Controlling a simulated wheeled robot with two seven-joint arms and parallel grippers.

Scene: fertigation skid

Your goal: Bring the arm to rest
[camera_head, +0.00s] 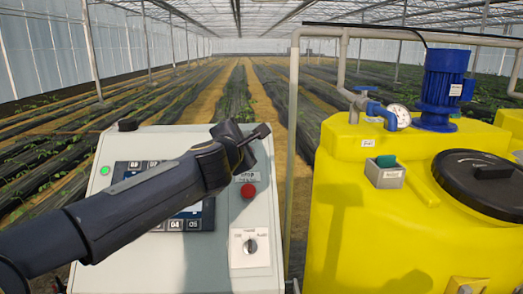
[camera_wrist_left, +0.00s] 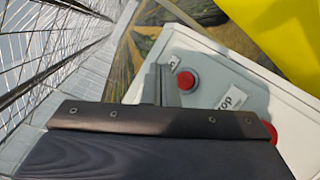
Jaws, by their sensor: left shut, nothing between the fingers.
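My left arm comes in from the lower left in the head view and crosses in front of the grey control box (camera_head: 120,262). My left gripper (camera_head: 262,131) is shut and empty, raised before the upper right part of the box and pointing right. In the left wrist view the dark gripper body fills the lower part, and the box's pale panel (camera_wrist_left: 285,105) lies beyond it. A red stop button (camera_head: 249,191) sits below the gripper in the head view; a red button (camera_wrist_left: 187,80) also shows in the wrist view. The arm hides part of the keypad and screen. My right gripper is not in view.
A yellow tank (camera_head: 345,215) with a black lid (camera_head: 485,180), blue pump (camera_head: 441,88) and gauge (camera_head: 399,115) stands right of the box. A grey pipe (camera_head: 293,110) rises between them. A rotary switch (camera_head: 250,246) is low on the box. Crop rows lie behind.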

